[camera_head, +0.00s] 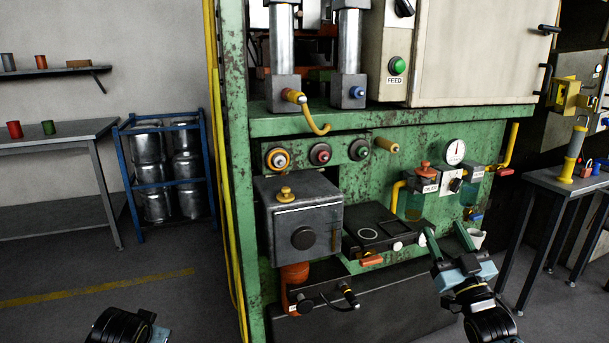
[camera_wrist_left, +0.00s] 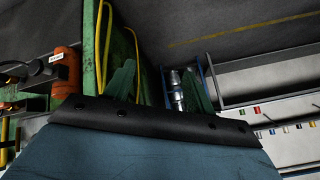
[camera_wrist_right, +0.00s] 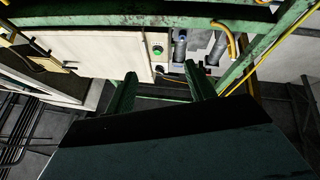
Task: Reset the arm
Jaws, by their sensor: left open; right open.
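My right gripper (camera_head: 448,238) is at the lower right of the head view, in front of the green machine (camera_head: 400,160). Its two green fingers point up and away, spread apart with nothing between them. The right wrist view shows the same open, empty fingers (camera_wrist_right: 162,88). My left arm's end (camera_head: 130,327) shows at the bottom left edge of the head view, with its fingers out of sight there. In the left wrist view the left gripper's green fingers (camera_wrist_left: 160,88) are apart and empty.
A black plate (camera_head: 385,229) and a grey box (camera_head: 300,222) are on the machine's front. A side table (camera_head: 570,185) is at the right. A blue rack (camera_head: 208,165) stands left. The floor between is open.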

